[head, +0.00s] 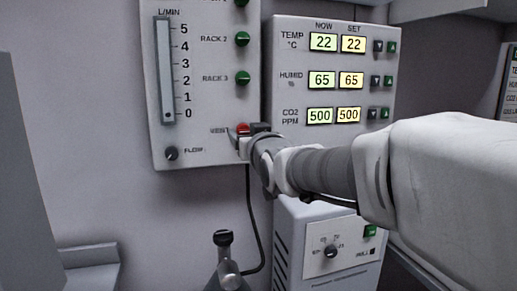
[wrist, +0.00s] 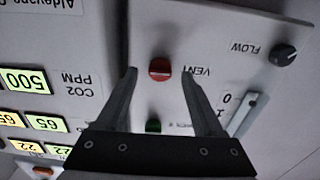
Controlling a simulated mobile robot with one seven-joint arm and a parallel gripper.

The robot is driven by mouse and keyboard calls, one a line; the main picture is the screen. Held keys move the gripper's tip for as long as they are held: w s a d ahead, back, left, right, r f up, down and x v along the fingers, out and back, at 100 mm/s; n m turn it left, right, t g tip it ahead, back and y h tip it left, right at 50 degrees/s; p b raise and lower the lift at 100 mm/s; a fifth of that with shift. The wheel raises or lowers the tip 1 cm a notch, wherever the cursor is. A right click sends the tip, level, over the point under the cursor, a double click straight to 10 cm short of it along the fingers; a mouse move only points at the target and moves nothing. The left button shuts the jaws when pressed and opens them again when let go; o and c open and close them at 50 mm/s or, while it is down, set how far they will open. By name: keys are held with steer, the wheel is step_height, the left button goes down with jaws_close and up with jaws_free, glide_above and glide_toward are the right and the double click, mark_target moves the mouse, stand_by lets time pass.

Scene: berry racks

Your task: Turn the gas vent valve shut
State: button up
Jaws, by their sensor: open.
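The gas vent valve is a red knob (head: 242,129) at the lower right of the white flow panel (head: 205,130), beside the label VENT. In the wrist view the red knob (wrist: 159,69) shows between the two fingertips of my gripper (wrist: 159,74). My gripper is open, with one finger on each side of the knob and gaps between. In the head view my gripper (head: 250,143) is right at the knob and hides part of it. I cannot tell how deep the fingers reach around it, or how the knob is turned.
Green rack knobs (head: 242,78) sit above the vent knob. A black FLOW knob (head: 171,153) is at the panel's lower left, under the flow gauge (head: 165,70). A display panel (head: 333,75) stands to the right. A white box (head: 328,250) with a dial is below my arm.

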steer(key=p+v, duration=0.1)
steer(key=v, duration=1.4)
steer(key=shift+s, duration=0.4)
steer(key=shift+d, duration=0.15)
steer(key=s+d+f+m+g+h, duration=0.3)
steer(key=s+d+f+g+h, duration=0.25)
steer(key=d+f, duration=0.5)
steer(key=s+d+f+g, duration=0.1)
steer(key=s+f+g, duration=0.6)
steer(key=s+f, duration=0.4)
step_height(320, 180, up, 19)
steer(key=p, duration=1.9)
steer(key=shift+r+t, duration=0.2)
steer(key=shift+t, duration=0.15)
steer(key=shift+d+y, duration=0.1)
steer(key=shift+y, duration=0.15)
